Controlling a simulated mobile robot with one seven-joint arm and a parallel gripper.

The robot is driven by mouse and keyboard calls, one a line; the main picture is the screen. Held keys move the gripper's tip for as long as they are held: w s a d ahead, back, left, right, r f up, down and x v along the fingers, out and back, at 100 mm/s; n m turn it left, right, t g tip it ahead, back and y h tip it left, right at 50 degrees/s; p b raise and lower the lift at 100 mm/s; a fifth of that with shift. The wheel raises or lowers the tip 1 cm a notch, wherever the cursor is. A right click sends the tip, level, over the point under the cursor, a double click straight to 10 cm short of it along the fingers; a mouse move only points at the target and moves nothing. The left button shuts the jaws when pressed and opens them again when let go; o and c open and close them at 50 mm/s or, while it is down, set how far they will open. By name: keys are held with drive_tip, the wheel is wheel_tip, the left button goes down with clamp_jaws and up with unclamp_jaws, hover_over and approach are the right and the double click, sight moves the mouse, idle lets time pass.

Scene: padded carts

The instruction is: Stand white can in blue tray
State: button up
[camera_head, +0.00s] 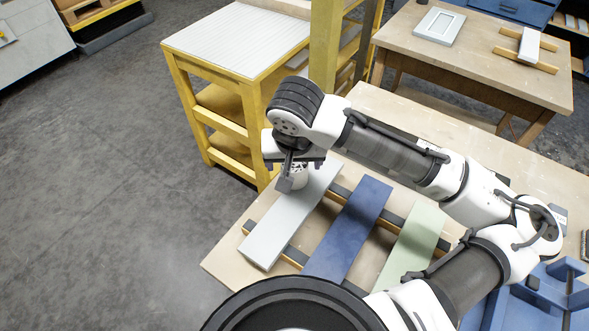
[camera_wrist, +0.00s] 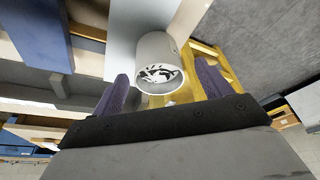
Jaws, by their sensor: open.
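The white can (camera_head: 298,177) is at the far end of the white padded board, partly hidden by my gripper. In the wrist view the can (camera_wrist: 153,50) shows a round end with a black-and-white pattern. My gripper (camera_head: 292,182) is open; its two fingers (camera_wrist: 164,88) lie to either side of the can, with gaps visible in the wrist view. I cannot tell whether any finger touches it. A blue tray-like form (camera_head: 508,312) is at the lower right of the head view, partly cut off and behind my arm.
White (camera_head: 285,225), blue (camera_head: 348,228) and green (camera_head: 412,245) boards lie across wooden rails on the table (camera_head: 230,262). A yellow-framed cart (camera_head: 215,65) stands beyond the can. Another wooden table (camera_head: 478,50) is at the back right. The floor at left is clear.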

sight(294, 165)
drive_tip(key=shift+w+x, duration=0.25)
drive_tip(key=shift+x, duration=1.45)
drive_tip(key=shift+d+r, duration=0.1)
drive_tip(key=shift+r, duration=0.05)
drive_tip(key=c, duration=1.2)
drive_tip(key=shift+c, duration=0.2)
